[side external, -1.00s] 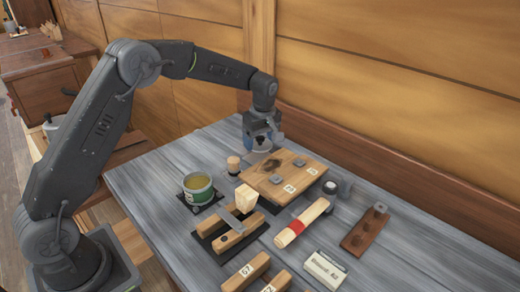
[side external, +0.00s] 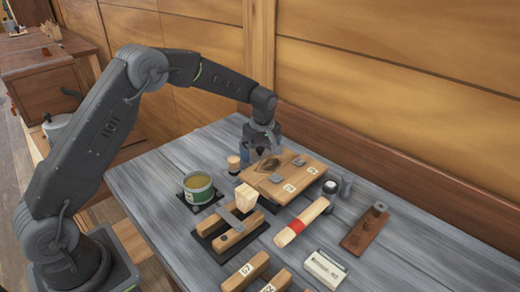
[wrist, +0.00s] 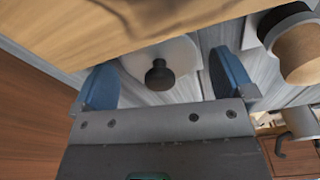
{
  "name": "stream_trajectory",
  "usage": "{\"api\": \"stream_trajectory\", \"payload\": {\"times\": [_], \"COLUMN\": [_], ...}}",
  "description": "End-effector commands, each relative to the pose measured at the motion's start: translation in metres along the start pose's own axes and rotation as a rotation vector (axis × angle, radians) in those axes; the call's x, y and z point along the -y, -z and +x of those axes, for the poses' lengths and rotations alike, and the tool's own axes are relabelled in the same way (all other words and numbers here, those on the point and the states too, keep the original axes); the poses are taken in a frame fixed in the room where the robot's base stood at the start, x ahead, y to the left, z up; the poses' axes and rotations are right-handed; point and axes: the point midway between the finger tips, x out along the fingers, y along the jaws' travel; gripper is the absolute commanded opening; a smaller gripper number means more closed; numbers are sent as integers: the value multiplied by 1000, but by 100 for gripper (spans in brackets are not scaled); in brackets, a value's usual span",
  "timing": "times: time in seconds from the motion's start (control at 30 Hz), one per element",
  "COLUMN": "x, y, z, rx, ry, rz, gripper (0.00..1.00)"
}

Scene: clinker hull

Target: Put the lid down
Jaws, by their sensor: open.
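The lid (wrist: 183,53) is a pale round disc with a black knob (wrist: 160,75). In the wrist view it appears flat over the grey planks, partly covered by the board's edge at the top of the picture. My gripper (wrist: 165,88) is open, with one blue finger on each side of the knob and a gap to both. In the side view my gripper (side external: 261,150) is low at the far edge of the wooden board, and I cannot make out the lid there. A green can (side external: 198,188) with yellowish contents stands uncovered on a dark mat.
The wooden board (side external: 303,183) with small grey pieces lies close to my gripper. A tan-topped cylinder (side external: 233,163) stands near it, also at right in the wrist view (wrist: 300,55). A clamp-like wooden tool (side external: 238,238), a red-banded stick (side external: 302,222) and a brown rack (side external: 364,231) lie nearer.

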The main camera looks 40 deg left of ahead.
Motion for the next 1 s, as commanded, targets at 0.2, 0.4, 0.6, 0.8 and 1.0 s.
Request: {"api": "stream_trajectory", "payload": {"times": [0.2,0.4,0.6,0.8,1.0], "x": [0,-1,-1,0,0], "y": [0,0,1,0,0], "z": [-3,-31,-74,-108,-122], "rx": [0,-1,-1,0,0], "ry": [-1,-6,-6,-3,0], "rz": [0,0,0,0,0], "gripper": [100,100,100,100,100]}}
